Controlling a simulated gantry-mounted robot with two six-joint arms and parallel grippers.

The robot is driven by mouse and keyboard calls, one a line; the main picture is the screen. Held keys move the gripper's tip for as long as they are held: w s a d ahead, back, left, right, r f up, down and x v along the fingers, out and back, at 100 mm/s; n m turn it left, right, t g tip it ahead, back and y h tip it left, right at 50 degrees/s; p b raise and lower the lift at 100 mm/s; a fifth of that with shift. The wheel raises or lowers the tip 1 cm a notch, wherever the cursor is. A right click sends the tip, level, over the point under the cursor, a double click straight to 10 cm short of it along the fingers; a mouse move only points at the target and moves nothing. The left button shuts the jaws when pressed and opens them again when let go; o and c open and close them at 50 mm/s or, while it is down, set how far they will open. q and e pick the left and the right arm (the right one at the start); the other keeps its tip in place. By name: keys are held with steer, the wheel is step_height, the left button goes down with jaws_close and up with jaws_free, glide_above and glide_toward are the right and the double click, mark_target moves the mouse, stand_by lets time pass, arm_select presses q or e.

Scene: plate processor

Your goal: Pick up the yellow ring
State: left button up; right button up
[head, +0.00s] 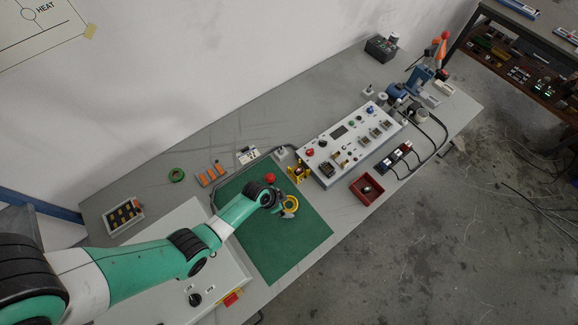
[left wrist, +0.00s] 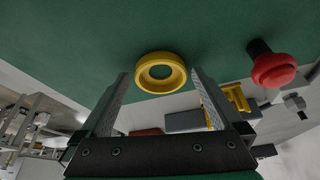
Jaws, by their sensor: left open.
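The yellow ring (head: 295,204) is on the green mat (head: 285,245), right at the end of my left arm in the head view. In the left wrist view the yellow ring (left wrist: 160,89) shows whole, with its round hole, between and just beyond the fingertips. My left gripper (left wrist: 158,74) is open with one finger on each side of the ring, and a gap shows on both sides. In the head view my left gripper (head: 283,207) partly covers the ring. My right gripper is not in view.
A red knob on a black stem (left wrist: 273,70) stands close to the right finger. A yellow bracket (head: 299,171), a control panel (head: 345,140) and a red tray (head: 367,188) lie beyond the mat. The lower part of the mat is clear.

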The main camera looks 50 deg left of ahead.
arm_select(q)
steer(key=shift+w+f, duration=0.15)
steer(key=shift+f, duration=0.05)
steer(key=shift+c, duration=0.3)
steer(key=c, duration=1)
